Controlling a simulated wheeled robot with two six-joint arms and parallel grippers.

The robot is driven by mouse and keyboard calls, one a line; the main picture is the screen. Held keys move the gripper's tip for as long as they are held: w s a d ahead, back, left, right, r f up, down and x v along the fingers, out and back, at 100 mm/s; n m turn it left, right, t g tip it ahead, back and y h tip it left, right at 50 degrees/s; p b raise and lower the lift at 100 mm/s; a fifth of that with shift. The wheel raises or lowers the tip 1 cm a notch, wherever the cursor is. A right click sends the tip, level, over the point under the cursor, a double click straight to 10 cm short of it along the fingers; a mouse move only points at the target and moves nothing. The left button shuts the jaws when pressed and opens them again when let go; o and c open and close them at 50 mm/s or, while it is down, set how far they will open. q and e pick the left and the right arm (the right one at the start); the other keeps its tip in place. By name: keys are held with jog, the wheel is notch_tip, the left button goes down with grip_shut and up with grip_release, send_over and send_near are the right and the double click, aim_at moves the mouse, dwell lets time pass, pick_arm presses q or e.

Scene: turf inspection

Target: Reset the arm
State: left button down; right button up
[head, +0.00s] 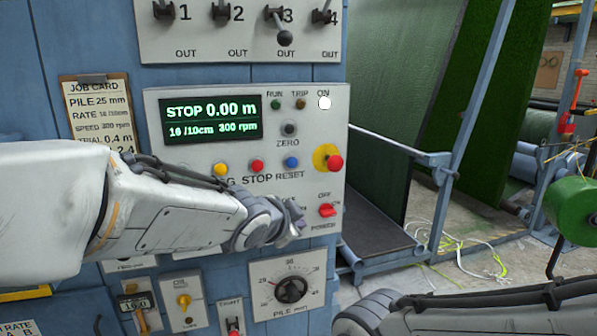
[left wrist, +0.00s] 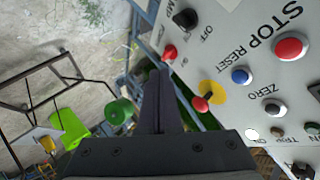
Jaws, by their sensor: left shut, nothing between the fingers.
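My left gripper (head: 292,222) is shut and empty in front of the control panel (head: 200,98), left of the red power switch (head: 327,210). In the left wrist view its closed fingers (left wrist: 160,100) point at the panel's side, with no button between them. The blue RESET button (head: 291,162) is above the gripper; it also shows in the left wrist view (left wrist: 241,76). The red STOP button (head: 257,166) is left of it. My right arm (head: 460,312) enters at lower right; its fingers are out of frame.
The display (head: 210,119) reads STOP 0.00 m. The white ON lamp (head: 324,103) looks lit. A red mushroom button (head: 335,163) stands out from the panel. A pile dial (head: 291,289) sits below. A metal frame (head: 455,160) and a green spool (head: 572,211) are at right.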

pick_arm(q)
jog(key=s+a+f+n+g+y, duration=0.1)
jog(key=s+f, duration=0.4)
jog(key=s, duration=0.5)
jog(key=s+a+f+n+g+y, duration=0.1)
jog(key=s+f+n+g, duration=0.2)
jog(key=s, duration=0.7)
jog(key=s+a+f+n+g+y, duration=0.1)
jog(key=s+a+f+g, duration=0.1)
jog(key=s+f+g, duration=0.5)
jog(key=s, duration=0.4)
jog(key=shift+f+n, duration=0.35)
jog(key=shift+n, duration=0.05)
